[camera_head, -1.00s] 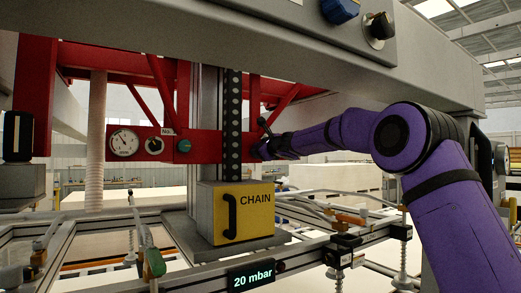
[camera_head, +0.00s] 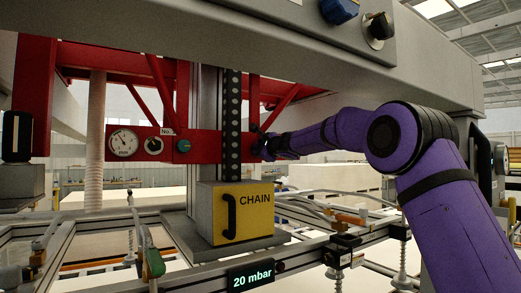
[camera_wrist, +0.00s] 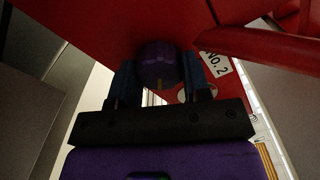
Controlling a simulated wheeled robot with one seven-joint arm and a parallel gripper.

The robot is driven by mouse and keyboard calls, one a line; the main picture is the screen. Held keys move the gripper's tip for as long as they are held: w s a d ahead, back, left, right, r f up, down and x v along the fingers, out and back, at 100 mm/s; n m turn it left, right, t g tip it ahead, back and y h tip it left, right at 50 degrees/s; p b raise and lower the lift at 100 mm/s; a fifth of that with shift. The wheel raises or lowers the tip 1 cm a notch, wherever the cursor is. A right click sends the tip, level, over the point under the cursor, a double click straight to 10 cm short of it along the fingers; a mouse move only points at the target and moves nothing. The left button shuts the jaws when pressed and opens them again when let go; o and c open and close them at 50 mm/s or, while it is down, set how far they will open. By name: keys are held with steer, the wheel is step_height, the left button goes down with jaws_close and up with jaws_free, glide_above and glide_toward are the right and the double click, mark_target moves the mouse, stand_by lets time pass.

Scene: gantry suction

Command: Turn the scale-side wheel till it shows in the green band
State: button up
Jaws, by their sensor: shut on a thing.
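My gripper (camera_head: 264,146) is at the red beam (camera_head: 211,148), just right of the black chain strip in the head view. In the wrist view my gripper (camera_wrist: 158,74) has its blue fingers on both sides of a round, dark purple knob (camera_wrist: 157,60) and is shut on it. The knob sits on a red panel beside a "NO. 2" label (camera_wrist: 216,63). A pale round face (camera_wrist: 184,96) shows partly behind the right finger; its reading is hidden. I cannot make out a green band.
Left on the beam are a white gauge (camera_head: 124,142), a second small dial (camera_head: 153,145) and a teal knob (camera_head: 184,146). A yellow CHAIN box (camera_head: 243,212) stands below. A red bar (camera_wrist: 250,45) crosses close to the gripper's right. A display (camera_head: 251,275) reads 20 mbar.

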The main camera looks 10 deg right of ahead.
steer(key=shift+n, duration=0.8)
steer(key=o, duration=0.9)
steer(key=shift+s, duration=0.1)
steer(key=v, duration=1)
steer(key=shift+s+d, duration=0.15)
steer(key=shift+s, duration=0.2)
